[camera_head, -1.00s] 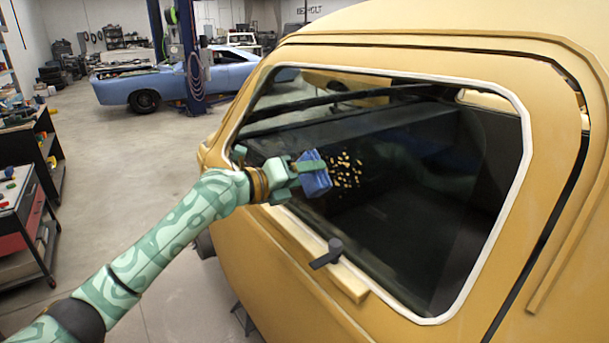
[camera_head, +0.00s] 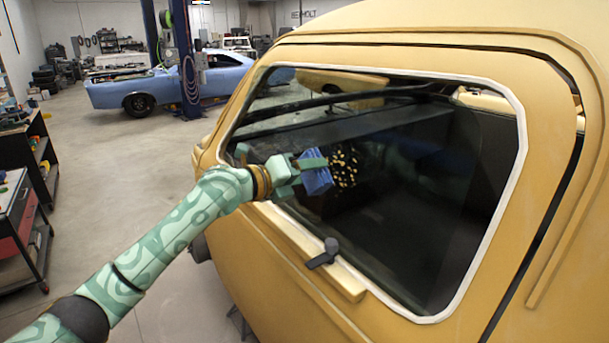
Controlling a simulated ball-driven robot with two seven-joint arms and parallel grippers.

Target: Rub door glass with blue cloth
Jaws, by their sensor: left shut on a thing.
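The door glass (camera_head: 400,220) is a dark pane in a white-edged frame on a yellow vehicle body. A cluster of yellow specks (camera_head: 346,166) shows on it, left of the middle. My left gripper (camera_head: 314,172) is shut on the blue cloth (camera_head: 318,181), a small folded piece. The cloth is at the glass, just left of the specks, and appears to touch the pane. The gripper hides part of the cloth. My right gripper is not in view.
A dark door handle (camera_head: 325,254) sticks out below the glass, above a yellow ledge (camera_head: 350,284). A tool cart (camera_head: 22,225) stands at the left. A blue car (camera_head: 165,88) and a lift post (camera_head: 186,55) are far back. Open floor lies between.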

